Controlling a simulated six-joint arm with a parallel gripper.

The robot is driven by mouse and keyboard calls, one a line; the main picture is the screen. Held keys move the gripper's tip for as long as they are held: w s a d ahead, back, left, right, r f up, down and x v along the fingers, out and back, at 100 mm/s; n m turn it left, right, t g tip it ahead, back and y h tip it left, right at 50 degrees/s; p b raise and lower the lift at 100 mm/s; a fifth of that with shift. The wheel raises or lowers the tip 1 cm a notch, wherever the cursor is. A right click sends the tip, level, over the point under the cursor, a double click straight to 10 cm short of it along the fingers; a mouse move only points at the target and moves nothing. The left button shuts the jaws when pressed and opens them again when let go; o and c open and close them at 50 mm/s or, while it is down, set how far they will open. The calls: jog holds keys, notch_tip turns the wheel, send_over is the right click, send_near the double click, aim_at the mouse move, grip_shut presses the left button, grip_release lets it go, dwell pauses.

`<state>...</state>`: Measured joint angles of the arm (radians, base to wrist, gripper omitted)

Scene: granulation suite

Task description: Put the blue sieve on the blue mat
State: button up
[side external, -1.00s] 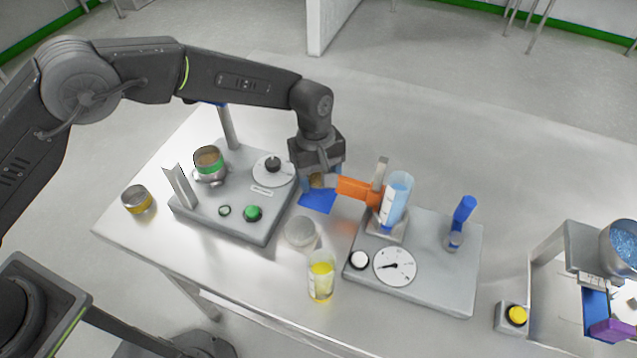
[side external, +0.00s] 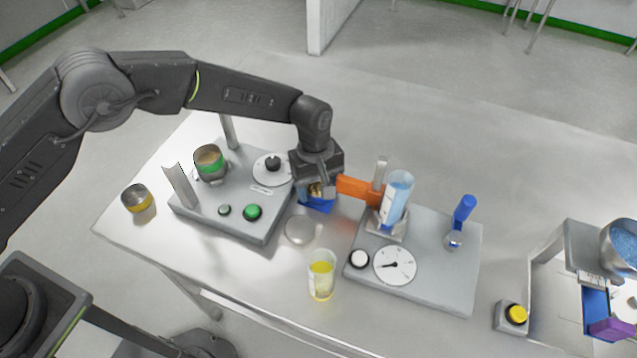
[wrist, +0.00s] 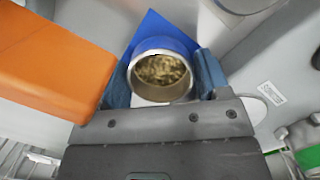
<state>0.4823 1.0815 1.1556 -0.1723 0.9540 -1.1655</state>
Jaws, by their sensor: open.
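The blue sieve (wrist: 161,78), a round metal cup with a blue band and brownish grains inside, sits between my gripper's fingers in the wrist view. Its grainy top also shows under the gripper in the side view (side external: 316,189). The blue mat (wrist: 150,25) shows behind and beneath the sieve, and part of it shows in the side view (side external: 318,206). My gripper (wrist: 165,80) is open, with one blue finger close on each side of the sieve. The sieve appears upright over the mat; its base contact is hidden.
An orange block-like arm (side external: 358,187) on the right-hand device (side external: 445,275) is close beside my gripper. A shallow round dish (side external: 300,229) and a yellow-liquid beaker (side external: 321,275) stand in front. A green-banded sieve (side external: 210,165) and a yellow-banded one (side external: 138,199) are leftward.

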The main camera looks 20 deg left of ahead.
aim_at(315, 186)
notch_tip(315, 186, up, 12)
jog(key=w+a, duration=0.1)
jog(key=shift+w+a+r, duration=0.15)
dwell(0.3)
jog(key=s+a+r+m+t, duration=0.2)
jog(key=s+a+r, duration=0.2)
jog(key=a+r, duration=0.35)
jog(key=s+a+r+m+t, duration=0.15)
jog(key=s+a+r, duration=0.25)
jog(key=a+r, duration=0.4)
jog(key=s+a+m+t, duration=0.1)
jog(key=s+a+m, duration=0.1)
jog(key=s+a, duration=0.3)
jog(key=s+a+m+t+y, duration=0.1)
jog(key=s+a, duration=0.5)
jog(key=s, duration=0.8)
jog(key=shift+s+r+m+t, duration=0.35)
jog(key=shift+m+t, duration=0.3)
jog(key=shift+m, duration=0.6)
